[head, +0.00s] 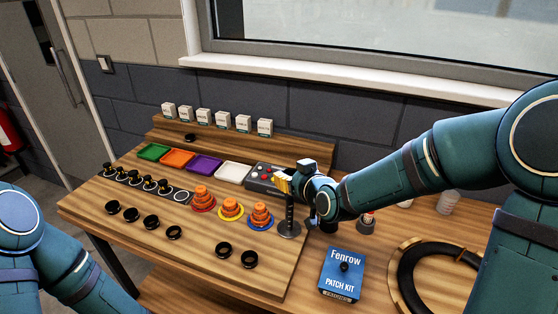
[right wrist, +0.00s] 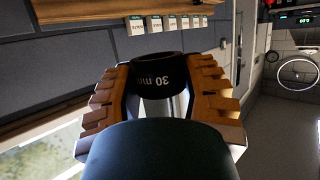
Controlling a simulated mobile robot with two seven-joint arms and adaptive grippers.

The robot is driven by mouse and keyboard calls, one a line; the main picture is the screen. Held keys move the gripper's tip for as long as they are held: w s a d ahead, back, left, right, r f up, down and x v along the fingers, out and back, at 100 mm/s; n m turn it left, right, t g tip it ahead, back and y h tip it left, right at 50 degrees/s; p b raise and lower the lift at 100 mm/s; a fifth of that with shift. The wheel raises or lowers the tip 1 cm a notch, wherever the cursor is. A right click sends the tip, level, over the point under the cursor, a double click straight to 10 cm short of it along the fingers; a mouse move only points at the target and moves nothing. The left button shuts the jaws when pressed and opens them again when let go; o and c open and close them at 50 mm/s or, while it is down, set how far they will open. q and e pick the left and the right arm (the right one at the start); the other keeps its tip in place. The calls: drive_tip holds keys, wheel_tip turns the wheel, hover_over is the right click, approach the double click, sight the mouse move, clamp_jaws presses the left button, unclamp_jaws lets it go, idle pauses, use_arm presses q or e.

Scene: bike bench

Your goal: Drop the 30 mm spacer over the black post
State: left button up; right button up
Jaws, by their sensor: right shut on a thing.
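The black post (head: 290,212) stands upright on a round dark base at the right of the wooden board. My right gripper (head: 284,186) is at the top of the post in the head view. It is shut on a black ring, the 30 mm spacer (right wrist: 158,72), whose label reads upside down between the ridged orange-brown fingers (right wrist: 160,88) in the right wrist view. In the head view the spacer is hard to make out against the fingers, and I cannot tell whether it is around the post or above it. My left gripper is out of view; only the left arm shows.
Stacked orange rings on coloured bases (head: 203,200) stand left of the post. Several black rings (head: 222,250) lie on the board. Coloured trays (head: 176,159) lie behind. A blue patch kit box (head: 342,272) and a tyre (head: 403,275) are at the right.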

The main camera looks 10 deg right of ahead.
drive_tip(key=shift+w, duration=0.35)
drive_tip(key=shift+s+f, duration=0.25)
drive_tip(key=shift+f, duration=0.2)
drive_tip(key=shift+f+b, duration=0.95)
drive_tip(key=shift+f, duration=0.6)
drive_tip(key=b, duration=0.6)
hover_over(291, 223)
drive_tip(key=w, duration=0.1)
drive_tip(key=shift+a+f, duration=0.1)
drive_tip(key=shift+f, duration=2.55)
drive_tip(key=shift+f+b, duration=0.4)
drive_tip(key=shift+f, duration=0.9)
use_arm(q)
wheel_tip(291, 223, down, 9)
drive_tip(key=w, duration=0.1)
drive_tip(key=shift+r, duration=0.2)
use_arm(e)
drive_tip(key=shift+f, duration=2.6)
drive_tip(key=shift+f, duration=0.1)
